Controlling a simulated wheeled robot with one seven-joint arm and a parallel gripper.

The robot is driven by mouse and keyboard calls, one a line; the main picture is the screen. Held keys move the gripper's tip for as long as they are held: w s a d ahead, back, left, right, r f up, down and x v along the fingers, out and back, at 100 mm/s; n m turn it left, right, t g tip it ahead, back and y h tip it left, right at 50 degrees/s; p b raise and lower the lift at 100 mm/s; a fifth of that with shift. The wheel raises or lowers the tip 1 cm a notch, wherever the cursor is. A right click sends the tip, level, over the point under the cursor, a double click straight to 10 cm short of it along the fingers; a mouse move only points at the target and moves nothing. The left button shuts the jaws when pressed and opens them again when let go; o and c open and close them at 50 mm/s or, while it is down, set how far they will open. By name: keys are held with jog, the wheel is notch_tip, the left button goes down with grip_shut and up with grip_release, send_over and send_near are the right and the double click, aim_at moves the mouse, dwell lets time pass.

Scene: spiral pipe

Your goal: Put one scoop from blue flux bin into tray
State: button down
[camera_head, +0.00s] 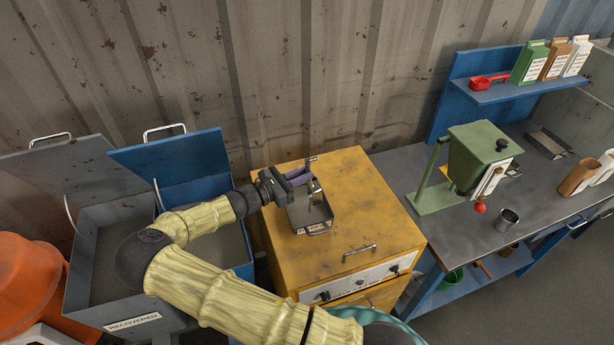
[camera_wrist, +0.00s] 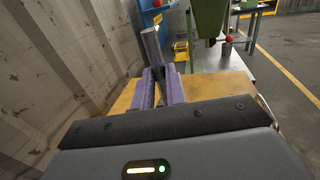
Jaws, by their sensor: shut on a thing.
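My gripper (camera_head: 299,177) has purple fingers and is shut on a grey metal scoop (camera_head: 316,188), just above the tray. In the wrist view, my gripper (camera_wrist: 160,85) has the scoop (camera_wrist: 151,45) sticking up between its fingers. The scoop looks tilted; its contents cannot be made out. The grey metal tray (camera_head: 322,225), with a white label, sits on the yellow cabinet. I cannot tell whether anything lies in it. The blue bin (camera_head: 205,190) stands left of the cabinet with its lid raised; my arm hides part of it.
A grey bin labelled RECOVERED (camera_head: 92,215) stands open at the left, with an orange object (camera_head: 28,270) before it. On the right bench are a green dispenser (camera_head: 475,155) and a metal cup (camera_head: 507,220). A red scoop (camera_head: 485,82) lies on the blue shelf. A corrugated wall rises behind.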

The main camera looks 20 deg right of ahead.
jog(key=shift+a+f+n+t+h+b, duration=0.85)
jog(key=shift+a+f+h+b, duration=0.6)
jog(key=shift+a+h+b, duration=1.7)
jog(key=d+r+m+g+y+p, duration=0.1)
jog(key=d+r+m+y+p, duration=0.1)
jog(key=d+y+p, duration=0.5)
jog(key=r+p, duration=0.1)
jog(key=p, duration=0.1)
jog(key=shift+p, duration=0.3)
jog(key=shift+r+g, duration=0.1)
jog(key=shift+g, duration=0.15)
